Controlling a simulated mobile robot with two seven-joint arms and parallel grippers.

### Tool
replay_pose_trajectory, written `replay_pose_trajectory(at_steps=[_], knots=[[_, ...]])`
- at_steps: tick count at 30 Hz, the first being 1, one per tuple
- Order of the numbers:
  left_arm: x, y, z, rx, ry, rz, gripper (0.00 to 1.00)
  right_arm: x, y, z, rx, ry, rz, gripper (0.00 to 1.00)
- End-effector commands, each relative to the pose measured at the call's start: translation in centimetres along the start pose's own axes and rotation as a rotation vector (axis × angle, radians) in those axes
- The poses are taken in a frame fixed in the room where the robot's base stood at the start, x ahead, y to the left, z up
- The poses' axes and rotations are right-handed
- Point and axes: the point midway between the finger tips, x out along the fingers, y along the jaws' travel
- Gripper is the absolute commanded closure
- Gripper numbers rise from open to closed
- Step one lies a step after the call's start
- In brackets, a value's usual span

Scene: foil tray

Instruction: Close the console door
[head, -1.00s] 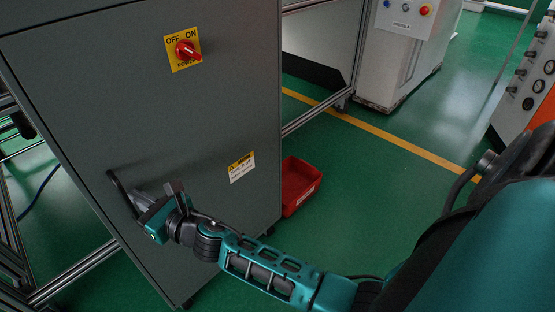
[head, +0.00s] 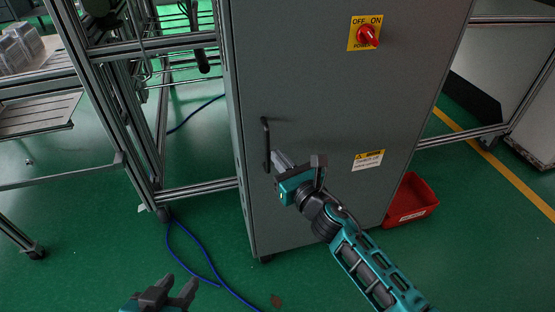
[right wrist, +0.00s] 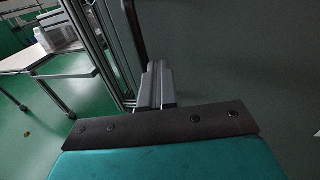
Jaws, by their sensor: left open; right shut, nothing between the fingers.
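The grey console door (head: 320,110) stands upright in the head view, with a black bar handle (head: 266,145) near its left edge. The door looks about flush with the cabinet; I cannot tell whether a small gap is left. My right gripper (head: 280,161) is shut and empty, its fingertips just right of the handle's lower end and close to the door face. In the right wrist view its fingers (right wrist: 155,84) point at the door beside the handle (right wrist: 135,32); contact is unclear. My left gripper (head: 174,287) is open and empty at the bottom edge, low in front of the console.
A red power switch (head: 368,36) on a yellow plate and a warning label (head: 368,160) are on the door. A red bin (head: 411,200) sits at its right. A metal frame (head: 118,110) stands at the left; a blue cable (head: 195,247) crosses the green floor.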

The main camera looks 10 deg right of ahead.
Motion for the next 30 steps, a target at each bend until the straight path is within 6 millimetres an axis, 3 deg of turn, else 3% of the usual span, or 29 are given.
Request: replay_pose_trajectory(at_steps=[9,15,26,30], knots=[[-0.3,0.0,-0.1,0.001,-0.004,-0.001,0.57,-5.8,1.4,-0.1,0.002,0.002,0.004,1.0],[-0.2,0.0,0.1,0.001,-0.006,-0.001,0.57,-8.6,2.1,-0.1,0.002,0.001,0.005,1.0],[-0.2,0.1,0.0,0.001,-0.004,0.001,0.57,-10.0,2.3,-0.1,0.029,0.002,-0.001,1.0],[-0.2,0.1,-0.2,0.001,0.0,0.001,0.57,-10.8,1.7,-0.4,0.283,0.019,-0.048,1.0]])
